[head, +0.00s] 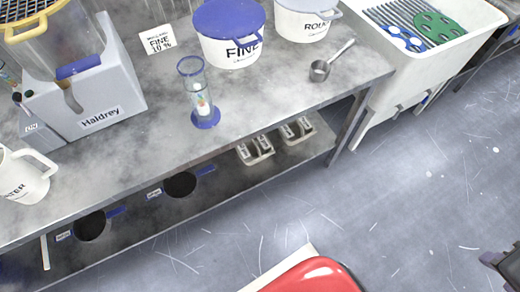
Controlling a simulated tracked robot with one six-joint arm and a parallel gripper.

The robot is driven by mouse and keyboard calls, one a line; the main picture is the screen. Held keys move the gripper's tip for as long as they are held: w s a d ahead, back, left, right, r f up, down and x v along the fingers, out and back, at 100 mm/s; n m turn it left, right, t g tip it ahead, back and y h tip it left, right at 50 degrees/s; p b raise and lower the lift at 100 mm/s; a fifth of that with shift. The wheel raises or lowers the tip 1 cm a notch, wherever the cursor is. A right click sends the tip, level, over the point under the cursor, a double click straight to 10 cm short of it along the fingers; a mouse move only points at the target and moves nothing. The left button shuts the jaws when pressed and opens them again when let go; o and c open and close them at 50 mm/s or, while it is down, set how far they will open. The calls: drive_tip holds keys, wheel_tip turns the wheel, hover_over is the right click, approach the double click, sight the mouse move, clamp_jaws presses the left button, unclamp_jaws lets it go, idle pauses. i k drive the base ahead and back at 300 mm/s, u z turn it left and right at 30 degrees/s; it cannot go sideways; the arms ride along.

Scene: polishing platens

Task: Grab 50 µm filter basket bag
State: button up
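Two round dark openings with blue handles, which look like filter baskets, are on the lower shelf under the bench. One basket (90,227) is at the lower left, and the other basket (180,185) is farther right. Each has a small white label on its left, too small to read, so I cannot tell which is 50 µm. A dark part at the right edge, cut off by the frame, may be my gripper (503,264). It is far from the baskets, and its fingers do not show clearly.
The grey bench (270,110) overhangs the lower shelf. On it stand a FINE tub (232,52), a blue-based cylinder (203,110), a metal scoop (320,70), a white jug (28,180) and a Haldrey machine (110,92). Grey holders (255,150) share the shelf.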

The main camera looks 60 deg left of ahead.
sight(255, 151)
drive_tip(key=i, duration=0.75)
drive_tip(key=u, duration=3.9)
